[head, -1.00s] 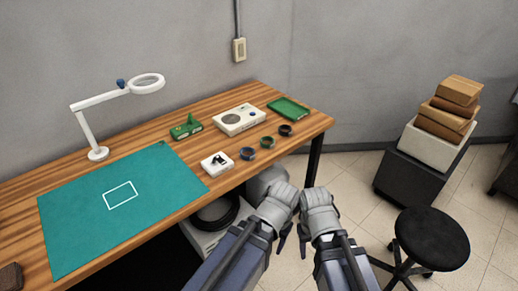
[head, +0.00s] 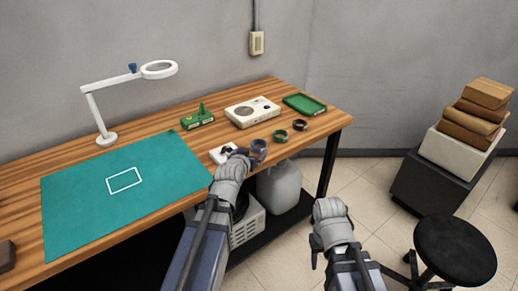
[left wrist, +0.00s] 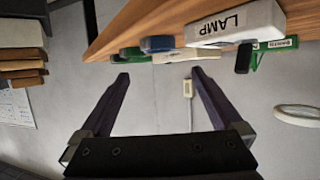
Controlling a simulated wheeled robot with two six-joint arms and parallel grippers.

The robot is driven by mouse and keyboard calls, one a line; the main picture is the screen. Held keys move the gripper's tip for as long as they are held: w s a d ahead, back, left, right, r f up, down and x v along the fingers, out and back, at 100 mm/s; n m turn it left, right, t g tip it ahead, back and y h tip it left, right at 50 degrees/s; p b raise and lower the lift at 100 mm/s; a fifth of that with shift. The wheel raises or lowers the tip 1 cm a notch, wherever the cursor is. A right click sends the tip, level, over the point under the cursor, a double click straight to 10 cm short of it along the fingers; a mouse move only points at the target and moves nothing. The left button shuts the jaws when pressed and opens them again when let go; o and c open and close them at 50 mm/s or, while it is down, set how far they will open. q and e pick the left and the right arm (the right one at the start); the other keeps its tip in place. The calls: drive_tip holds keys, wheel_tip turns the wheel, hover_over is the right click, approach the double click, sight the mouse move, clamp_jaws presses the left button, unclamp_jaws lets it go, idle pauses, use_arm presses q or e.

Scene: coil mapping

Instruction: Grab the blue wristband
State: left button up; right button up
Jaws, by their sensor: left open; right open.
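The blue wristband (head: 259,146) lies on the front edge of the wooden table, the nearest of a row of three rings, beside a small white box (head: 221,154). It also shows in the left wrist view (left wrist: 157,44), above the gap between the fingers. My left gripper (head: 243,155) is at the table edge just in front of it, open and empty. In the left wrist view the left fingers (left wrist: 160,75) are spread apart, with the wristband beyond their tips. My right gripper (head: 315,250) hangs off the table to the right, open, with nothing seen in it.
A green ring (head: 281,136) and a dark ring (head: 300,125) lie beyond the wristband. The white box reads LAMP in the left wrist view (left wrist: 237,25). A white device (head: 252,112), green tray (head: 305,104) and teal mat (head: 80,200) share the table. A stool (head: 455,250) stands right.

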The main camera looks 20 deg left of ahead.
use_arm(q)
drive_tip(key=b, duration=0.3)
approach(261, 143)
drive_tip(key=shift+w+a+r, duration=0.1)
drive_tip(key=shift+w+a, duration=0.05)
drive_tip(key=shift+w, duration=0.2)
drive_tip(key=shift+f+b+x, duration=0.1)
drive_tip(key=shift+b+x, duration=0.45)
drive_tip(key=shift+x, duration=0.75)
drive_tip(key=shift+f+b+x, duration=0.15)
drive_tip(key=shift+b+x, duration=0.35)
drive_tip(key=shift+x, duration=0.8)
drive_tip(key=shift+s, duration=0.2)
drive_tip(key=c, duration=1.2)
drive_tip(key=shift+o, duration=0.2)
drive_tip(key=shift+r, duration=0.1)
wheel_tip(261, 143, up, 10)
drive_tip(key=p, duration=1)
